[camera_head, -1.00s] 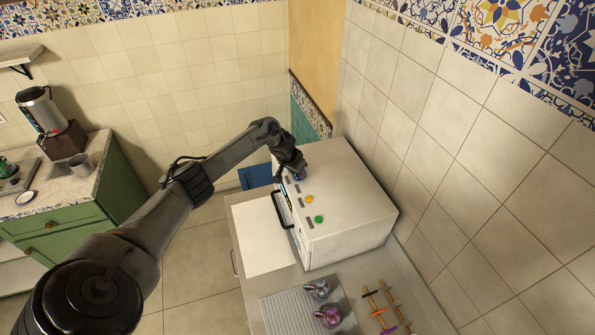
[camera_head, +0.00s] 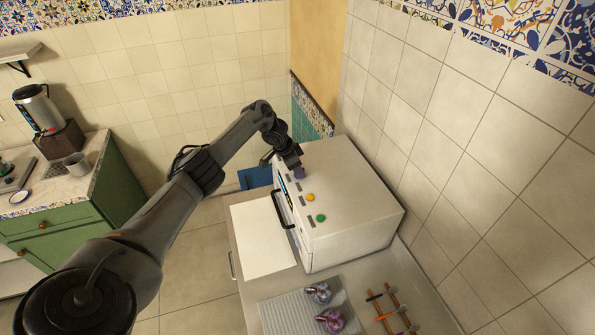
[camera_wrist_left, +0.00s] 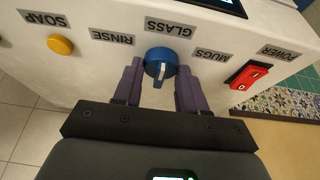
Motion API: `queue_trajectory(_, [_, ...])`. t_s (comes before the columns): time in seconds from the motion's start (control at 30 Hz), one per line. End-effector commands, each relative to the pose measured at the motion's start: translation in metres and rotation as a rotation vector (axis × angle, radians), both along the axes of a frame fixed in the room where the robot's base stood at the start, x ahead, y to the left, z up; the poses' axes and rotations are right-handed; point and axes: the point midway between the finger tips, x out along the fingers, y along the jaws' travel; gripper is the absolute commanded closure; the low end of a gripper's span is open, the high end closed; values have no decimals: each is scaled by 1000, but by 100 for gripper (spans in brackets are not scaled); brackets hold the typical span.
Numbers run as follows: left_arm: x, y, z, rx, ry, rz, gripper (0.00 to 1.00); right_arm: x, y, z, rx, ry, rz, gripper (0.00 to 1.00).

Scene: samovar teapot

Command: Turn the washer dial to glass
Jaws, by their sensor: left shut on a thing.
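The white washer (camera_head: 355,215) stands on the counter in the head view. Its blue dial (camera_wrist_left: 160,62) shows in the left wrist view with a pale pointer line, which runs roughly up and down the picture. The labels, upside down in this view, are GLASS (camera_wrist_left: 170,27) above the dial, RINSE (camera_wrist_left: 112,38) to the left and MUGS (camera_wrist_left: 210,54) to the right. My left gripper (camera_wrist_left: 160,80) has its purple fingers on both sides of the dial, shut on it. In the head view the left gripper (camera_head: 299,172) hides the dial. My right gripper is not in view.
A yellow SOAP button (camera_wrist_left: 61,45) and a red POWER switch (camera_wrist_left: 249,75) flank the dial. A green button (camera_head: 321,218) is farther along the panel. The washer's black handle (camera_head: 279,212) is close by. Glassware (camera_head: 330,321) stands in front on a ribbed mat.

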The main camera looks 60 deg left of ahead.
Motion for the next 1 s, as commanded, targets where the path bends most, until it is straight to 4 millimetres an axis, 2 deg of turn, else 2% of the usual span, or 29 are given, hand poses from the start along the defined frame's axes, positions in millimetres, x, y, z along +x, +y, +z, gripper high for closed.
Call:
queue_trajectory(0.37, [0,0,0,0,1,-3,89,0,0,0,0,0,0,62])
queue_trajectory(0.4, [0,0,0,0,1,-3,53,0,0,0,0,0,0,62])
queue_trajectory(0.5, [0,0,0,0,1,-2,37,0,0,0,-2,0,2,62])
queue_trajectory(0.53, [0,0,0,0,1,-2,36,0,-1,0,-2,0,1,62])
queue_trajectory(0.83, [0,0,1,0,1,-2,36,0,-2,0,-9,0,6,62])
queue_trajectory(1.0, [-4,2,11,1,0,-2,36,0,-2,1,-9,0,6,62])
